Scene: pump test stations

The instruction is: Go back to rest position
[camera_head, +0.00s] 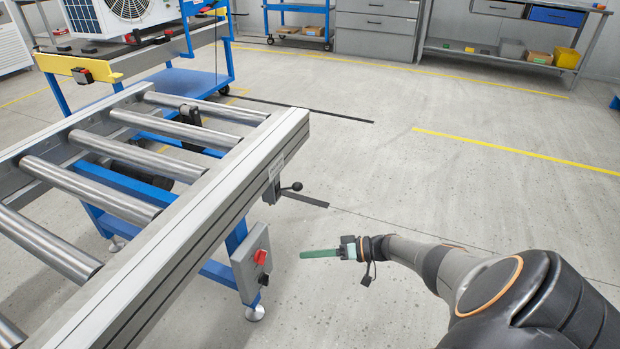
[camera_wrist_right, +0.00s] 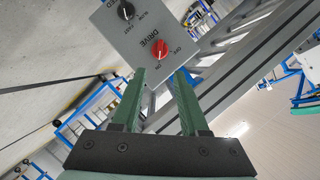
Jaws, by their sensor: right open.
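My right gripper (camera_head: 303,254) reaches in from the right in the head view, its green fingers pointing left. In the right wrist view its two fingers (camera_wrist_right: 159,76) stand apart, with nothing between them. The grey drive control box (camera_head: 245,270) hangs on the side of the roller conveyor, left of the fingertips and apart from them. In the right wrist view the box (camera_wrist_right: 135,35) appears upside down beyond the fingers, with a red knob (camera_wrist_right: 160,49) marked DRIVE and a black knob (camera_wrist_right: 126,11). My left gripper is not in view.
The roller conveyor (camera_head: 250,150) fills the left, with a black-knobbed lever (camera_head: 297,187) on its side. A blue cart (camera_head: 205,80) carrying a white fan unit (camera_head: 125,15) stands behind it. Cabinets (camera_head: 375,30) and a shelf bench line the back. The floor at centre right is clear.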

